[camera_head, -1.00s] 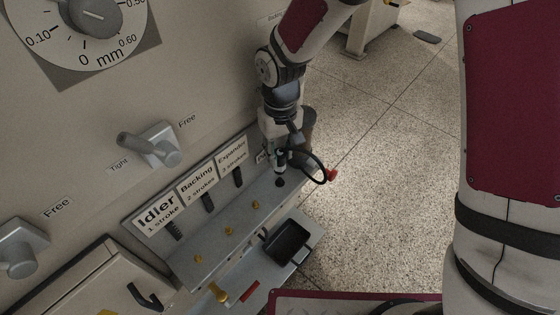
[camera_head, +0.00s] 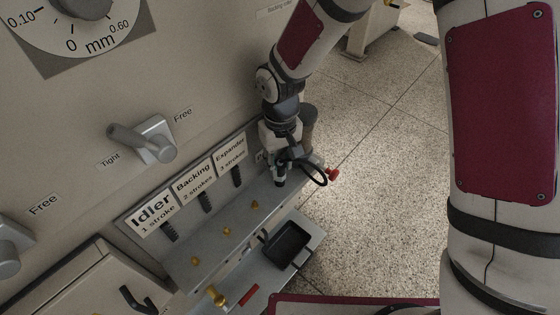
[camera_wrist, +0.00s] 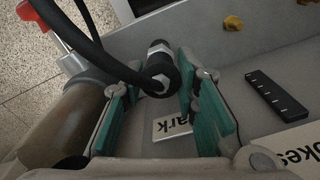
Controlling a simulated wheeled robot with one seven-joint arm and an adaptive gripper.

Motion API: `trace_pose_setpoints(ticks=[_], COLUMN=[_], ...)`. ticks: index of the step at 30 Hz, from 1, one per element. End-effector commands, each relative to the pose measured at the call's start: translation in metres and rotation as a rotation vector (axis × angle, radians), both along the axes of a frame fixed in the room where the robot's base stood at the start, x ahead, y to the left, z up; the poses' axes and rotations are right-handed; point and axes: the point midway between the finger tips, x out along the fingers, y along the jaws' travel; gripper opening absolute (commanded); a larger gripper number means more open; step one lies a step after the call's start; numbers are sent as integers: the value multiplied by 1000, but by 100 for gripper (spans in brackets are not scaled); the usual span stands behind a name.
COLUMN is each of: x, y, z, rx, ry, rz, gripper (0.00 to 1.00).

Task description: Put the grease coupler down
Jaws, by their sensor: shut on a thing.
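The grease coupler (camera_wrist: 158,68) is a dark cylindrical fitting with a metal tip, between the green finger pads in the wrist view. My gripper (camera_wrist: 158,82) is shut on it. In the head view my gripper (camera_head: 282,164) is at the far right end of the grey shelf (camera_head: 212,247), with the dark coupler end (camera_head: 279,181) pointing down close to the shelf surface. I cannot tell whether it touches. A black hose (camera_head: 318,179) loops from it to the right. A partly hidden label ending in "ark" (camera_wrist: 181,124) shows behind the fingers in the wrist view.
Signs for Idler (camera_head: 151,212), Backing (camera_head: 193,184) and Expander (camera_head: 230,153) stand along the shelf's back, with yellow fittings (camera_head: 227,231) in front. A black tray (camera_head: 288,243) is below. A brown cylinder (camera_wrist: 62,122) and red handle (camera_wrist: 35,14) are close to my gripper.

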Motion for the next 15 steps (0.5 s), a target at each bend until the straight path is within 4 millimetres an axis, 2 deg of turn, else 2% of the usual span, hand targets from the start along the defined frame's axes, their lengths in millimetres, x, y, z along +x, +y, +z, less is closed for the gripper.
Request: trace_pose_setpoints(ticks=[2, 3, 5, 15], x=[0, 0, 0, 0], y=[0, 0, 0, 0], z=[0, 0, 0, 1], rx=[0, 0, 0, 0], ry=[0, 0, 0, 0], rz=[0, 0, 0, 0], gripper=[0, 34, 48, 48])
